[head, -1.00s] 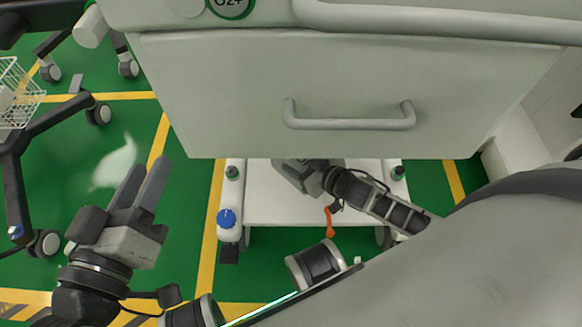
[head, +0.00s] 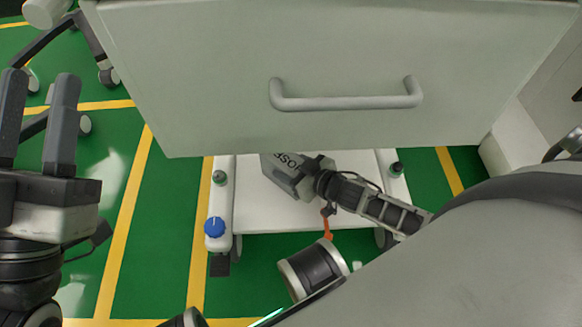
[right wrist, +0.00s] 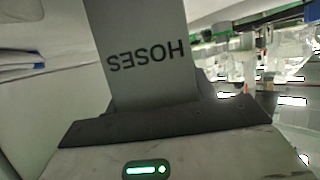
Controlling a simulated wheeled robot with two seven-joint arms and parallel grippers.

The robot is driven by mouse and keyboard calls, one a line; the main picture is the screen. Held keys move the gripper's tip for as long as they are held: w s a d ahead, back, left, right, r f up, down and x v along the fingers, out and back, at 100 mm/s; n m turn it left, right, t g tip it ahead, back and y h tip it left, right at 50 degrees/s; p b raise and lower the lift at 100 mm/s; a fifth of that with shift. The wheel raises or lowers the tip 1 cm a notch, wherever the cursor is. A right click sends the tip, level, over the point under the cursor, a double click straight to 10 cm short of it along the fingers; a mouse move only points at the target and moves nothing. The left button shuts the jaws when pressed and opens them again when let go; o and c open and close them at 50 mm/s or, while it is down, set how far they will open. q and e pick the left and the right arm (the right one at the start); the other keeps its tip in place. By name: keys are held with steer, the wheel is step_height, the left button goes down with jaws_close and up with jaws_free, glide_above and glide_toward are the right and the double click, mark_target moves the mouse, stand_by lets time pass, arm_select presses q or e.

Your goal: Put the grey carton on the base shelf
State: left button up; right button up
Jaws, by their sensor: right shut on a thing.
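The grey carton (head: 286,158), with dark lettering, is partly hidden under the drawer front in the head view. In the right wrist view the carton (right wrist: 148,75) reads HOSES upside down and runs out from between the jaws. My right gripper (head: 297,176) is shut on it. The white base shelf (head: 300,217) lies below the carton and my right arm. I cannot tell whether the carton touches the shelf. My left gripper (head: 38,100) is open and empty at the far left, above the green floor.
A large drawer front (head: 330,60) with a grey handle (head: 345,102) overhangs the shelf and hides its back part. A blue-capped caster corner (head: 215,228) is at the shelf's front left. A wheeled stand is at upper left.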

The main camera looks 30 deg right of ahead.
steer(key=shift+f, duration=0.15)
steer(key=o, duration=1.2)
